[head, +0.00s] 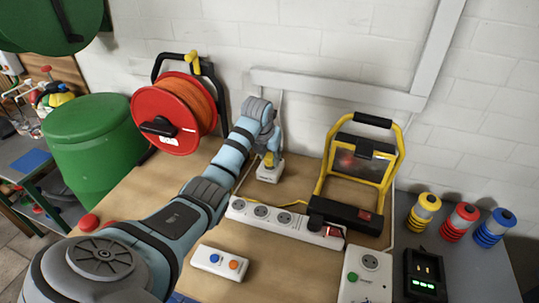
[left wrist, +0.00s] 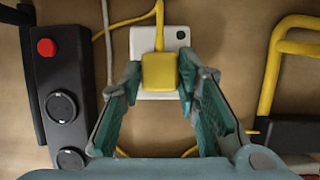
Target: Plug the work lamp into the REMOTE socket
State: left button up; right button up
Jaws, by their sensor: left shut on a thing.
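A yellow plug (left wrist: 160,71) with a yellow cord stands at a white socket box (left wrist: 147,44). In the head view the plug (head: 270,158) is at the top of the box (head: 268,175); I cannot tell how deep it sits. My left gripper (left wrist: 160,76) is shut on the plug, one finger on each side, and also shows in the head view (head: 273,152). The box's label is too small to read. The yellow-framed work lamp (head: 391,163) stands upright to the right. My right gripper is out of view.
A white power strip (head: 285,220) with a dark plug lies in front. A white remote (head: 220,262) with blue and orange buttons is nearer. A red cable reel (head: 145,105) stands left. A dark panel (left wrist: 60,85) with a red button flanks the left wrist view.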

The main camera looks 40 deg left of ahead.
pick_arm(q)
jog(key=shift+f+b, duration=0.35)
jog(key=shift+f, duration=0.25)
jog(key=o, duration=1.2)
jog(key=shift+c, duration=0.2)
jog(key=shift+r, duration=0.1)
jog(key=v, duration=0.7)
jog(key=shift+r, duration=0.15)
jog(key=shift+s+d, duration=0.1)
